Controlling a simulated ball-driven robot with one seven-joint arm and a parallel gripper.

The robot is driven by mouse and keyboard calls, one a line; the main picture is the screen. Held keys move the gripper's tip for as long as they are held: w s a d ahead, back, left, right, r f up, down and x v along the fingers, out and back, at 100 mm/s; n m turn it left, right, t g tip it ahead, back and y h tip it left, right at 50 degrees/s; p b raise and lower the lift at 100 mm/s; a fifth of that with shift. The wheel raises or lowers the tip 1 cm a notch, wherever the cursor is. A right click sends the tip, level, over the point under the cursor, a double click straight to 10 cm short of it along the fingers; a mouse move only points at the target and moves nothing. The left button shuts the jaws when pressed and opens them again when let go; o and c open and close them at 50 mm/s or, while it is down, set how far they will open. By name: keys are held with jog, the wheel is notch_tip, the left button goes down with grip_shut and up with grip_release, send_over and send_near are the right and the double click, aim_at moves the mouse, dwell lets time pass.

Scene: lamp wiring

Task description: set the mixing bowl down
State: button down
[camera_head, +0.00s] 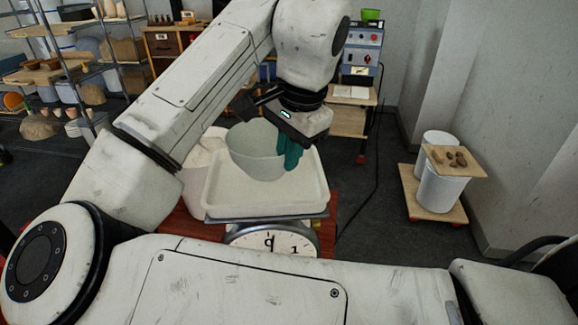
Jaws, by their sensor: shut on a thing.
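The mixing bowl (256,158) is pale grey-green and upright, over the white tray of the scale (222,205). My gripper (287,146) is at the bowl's right rim, shut on it, with teal parts showing at the bowl's right side. My arm hides part of the gripper and the area behind. The bowl's underside is close to the tray floor; I cannot tell whether it touches. The scale's round dial (272,241) shows below the tray, partly cut off by my arm.
The scale stands on a red surface (328,215). A white sack-like object (200,165) is left of the tray. White bins (436,190) with a board on top stand at right. Shelves (75,65) with pots are at left. A wooden cart (352,115) stands behind.

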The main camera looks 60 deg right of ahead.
jog(key=shift+s+x, duration=0.15)
jog(key=shift+x, duration=0.65)
jog(key=shift+s+x, duration=0.15)
jog(key=shift+x, duration=0.6)
jog(key=shift+f, duration=0.15)
jog(key=shift+f, duration=0.2)
jog(key=c, duration=1.3)
grip_release()
jog(key=shift+o, duration=0.2)
jog(key=shift+r, duration=0.1)
jog(key=v, duration=1.2)
jog(key=shift+r, duration=0.2)
